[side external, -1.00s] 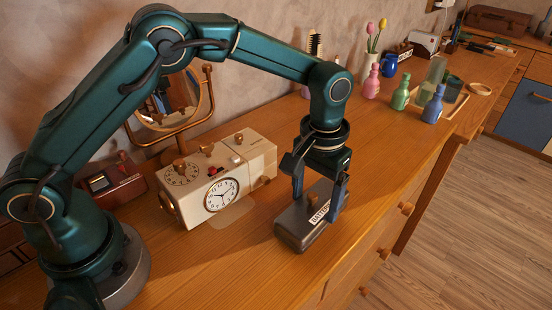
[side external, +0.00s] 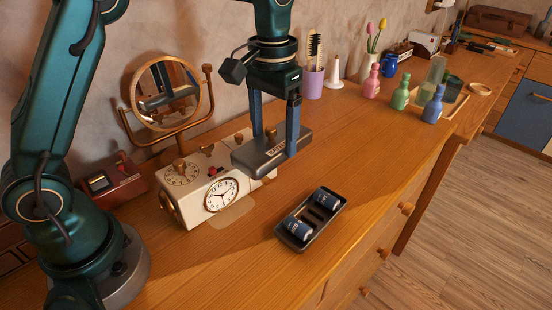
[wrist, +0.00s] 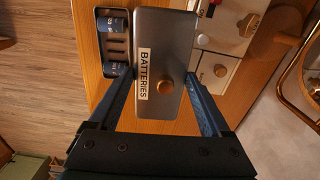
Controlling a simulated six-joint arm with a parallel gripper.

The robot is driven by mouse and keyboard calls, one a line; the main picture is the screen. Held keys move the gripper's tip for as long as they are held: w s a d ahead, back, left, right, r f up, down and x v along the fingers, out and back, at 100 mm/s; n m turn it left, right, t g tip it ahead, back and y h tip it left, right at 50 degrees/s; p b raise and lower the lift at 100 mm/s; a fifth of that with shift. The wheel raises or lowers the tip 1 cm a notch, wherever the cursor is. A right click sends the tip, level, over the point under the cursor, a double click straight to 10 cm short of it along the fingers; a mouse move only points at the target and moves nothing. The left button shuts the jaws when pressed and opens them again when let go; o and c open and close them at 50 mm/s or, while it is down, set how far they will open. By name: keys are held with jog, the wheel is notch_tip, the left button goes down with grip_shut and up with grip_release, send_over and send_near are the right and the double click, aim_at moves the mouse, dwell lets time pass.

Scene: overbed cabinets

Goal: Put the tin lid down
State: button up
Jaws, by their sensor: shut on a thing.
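The tin lid (side external: 270,150) is dark grey with a "BATTERIES" label and a round wooden knob, seen clearly in the wrist view (wrist: 162,50). My gripper (side external: 274,146) is shut on the tin lid, one finger on each side, and holds it in the air in front of the cream clock box. The open battery tin (side external: 326,229) sits on the wooden top below and to the right of the lid. Two dark blue batteries lie in it, one at each end, with empty slots between; part of it shows beside the lid in the wrist view (wrist: 116,47).
The cream clock box (side external: 188,217) with dials stands left of the tin, a round mirror (side external: 168,92) behind it. A purple brush cup (side external: 313,82) and several coloured bottles (side external: 401,92) stand farther back. The wooden top (side external: 375,160) right of the lid is clear.

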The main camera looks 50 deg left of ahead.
jog(key=shift+s+a+r, duration=0.1)
jog(key=shift+a+r, duration=0.45)
jog(key=shift+a, duration=0.3)
jog(key=shift+s+a+r, duration=0.15)
jog(key=shift+s, duration=0.1)
jog(key=s+d+f+m, duration=0.15)
jog(key=s+m, duration=0.35)
jog(key=s, duration=0.8)
jog(key=s+d+f, duration=0.1)
jog(key=d+f, duration=0.1)
jog(key=d, duration=0.1)
jog(key=s+d+f, duration=0.1)
jog(key=d+f, duration=0.1)
jog(key=d, duration=0.2)
jog(key=s+d+f, duration=0.2)
jog(key=d+f, duration=0.1)
jog(key=shift+d, duration=0.25)
jog(key=shift+f, duration=2.1)
jog(key=shift+f, duration=0.1)
jog(key=o, duration=1.2)
